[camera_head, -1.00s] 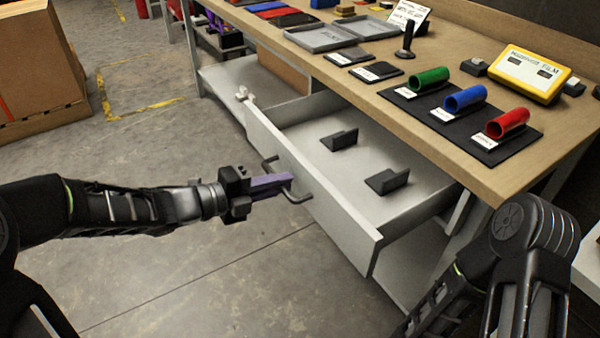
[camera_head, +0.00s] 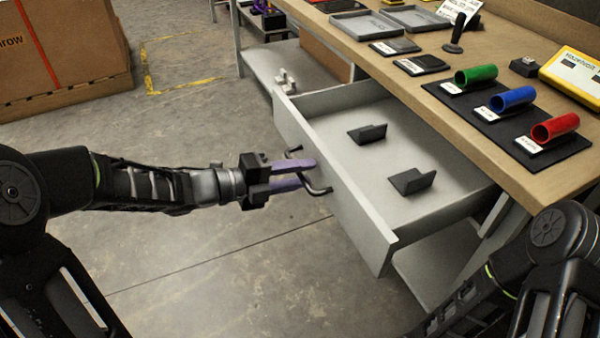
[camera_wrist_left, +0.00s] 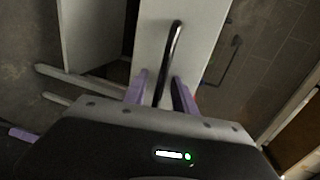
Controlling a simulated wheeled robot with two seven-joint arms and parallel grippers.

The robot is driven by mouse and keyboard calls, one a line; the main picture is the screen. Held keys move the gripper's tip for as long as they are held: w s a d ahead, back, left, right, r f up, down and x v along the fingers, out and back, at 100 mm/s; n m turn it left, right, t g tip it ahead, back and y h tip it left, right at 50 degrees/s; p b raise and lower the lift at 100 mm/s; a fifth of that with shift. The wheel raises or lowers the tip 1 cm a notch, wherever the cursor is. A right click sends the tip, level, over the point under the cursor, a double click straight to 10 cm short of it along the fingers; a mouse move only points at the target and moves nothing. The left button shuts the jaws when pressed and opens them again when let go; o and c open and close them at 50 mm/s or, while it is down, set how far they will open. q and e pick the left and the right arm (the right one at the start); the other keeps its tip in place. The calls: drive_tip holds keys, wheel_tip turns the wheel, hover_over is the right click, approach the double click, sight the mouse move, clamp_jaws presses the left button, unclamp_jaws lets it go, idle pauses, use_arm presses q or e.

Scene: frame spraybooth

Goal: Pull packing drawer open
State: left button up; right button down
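The grey packing drawer (camera_head: 365,225) stands pulled out from under the wooden bench, its inside showing. Its dark bar handle (camera_head: 320,190) is on the front panel. My left gripper (camera_head: 303,175) is at the handle with its purple fingers spread apart. In the left wrist view the handle (camera_wrist_left: 174,50) runs between the two separated fingers (camera_wrist_left: 160,92), with a gap on at least one side. Whether a finger touches it is unclear. My right arm shows at the lower right of the head view, but its gripper is out of sight.
Two dark holders (camera_head: 412,181) sit in the drawer. The bench top (camera_head: 440,110) carries green, blue and red tubes on a black mat (camera_head: 515,125), grey trays and a yellow device (camera_head: 575,75). A cardboard box (camera_head: 65,50) stands at far left. Floor before the drawer is clear.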

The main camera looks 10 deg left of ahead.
use_arm(q)
drive_tip(key=shift+a+r, duration=0.1)
drive_tip(key=p+v, duration=0.1)
drive_tip(key=v, duration=0.6)
drive_tip(key=shift+s+a, duration=0.25)
idle(0.4)
